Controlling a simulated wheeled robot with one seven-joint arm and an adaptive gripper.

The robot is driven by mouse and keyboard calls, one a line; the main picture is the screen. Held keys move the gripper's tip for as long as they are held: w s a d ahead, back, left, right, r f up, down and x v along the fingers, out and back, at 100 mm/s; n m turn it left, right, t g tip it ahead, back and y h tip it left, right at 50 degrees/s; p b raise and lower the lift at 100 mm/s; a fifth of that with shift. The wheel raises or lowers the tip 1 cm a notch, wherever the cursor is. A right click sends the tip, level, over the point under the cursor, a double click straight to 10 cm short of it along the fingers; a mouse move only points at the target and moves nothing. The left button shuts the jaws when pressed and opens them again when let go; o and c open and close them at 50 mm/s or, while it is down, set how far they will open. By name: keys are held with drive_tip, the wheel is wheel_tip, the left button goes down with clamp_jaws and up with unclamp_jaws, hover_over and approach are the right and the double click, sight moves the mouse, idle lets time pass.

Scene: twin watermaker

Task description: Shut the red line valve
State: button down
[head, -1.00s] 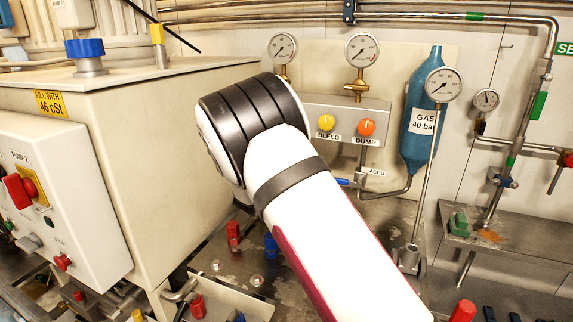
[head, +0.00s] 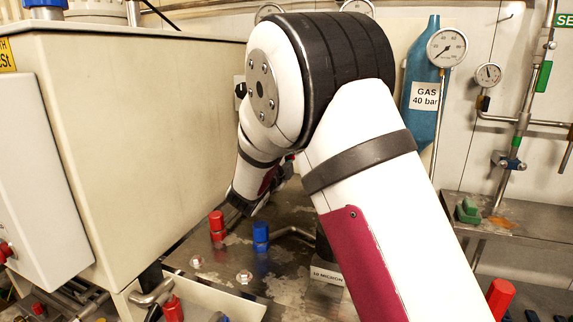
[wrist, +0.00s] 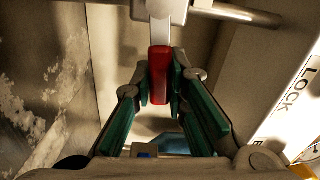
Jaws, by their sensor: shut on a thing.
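In the wrist view, my gripper (wrist: 160,88) has its green-padded fingers closed on either side of a red lever handle (wrist: 160,64). The handle joins a pale lever arm that runs up to a fitting on a metal pipe (wrist: 236,13) at the top of the view. In the head view, my arm crosses the middle and bends down behind its own elbow toward the steel deck beside the tank. The fingertips and the gripped handle cannot be made out there.
A large cream tank (head: 140,130) stands close on the left of my arm. A red cap (head: 217,226) and a blue cap (head: 261,236) stand on the deck below. A blue gas bottle (head: 422,95) and a gauge (head: 447,48) are behind, on the right.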

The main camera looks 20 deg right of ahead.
drive_tip(key=shift+f+m+b, duration=0.4)
drive_tip(key=shift+m+b, duration=0.2)
drive_tip(key=shift+b, duration=0.25)
drive_tip(key=c, duration=1.6)
unclamp_jaws()
drive_tip(key=shift+o, duration=0.2)
drive_tip(key=v, duration=1.2)
drive_tip(key=shift+r, duration=0.1)
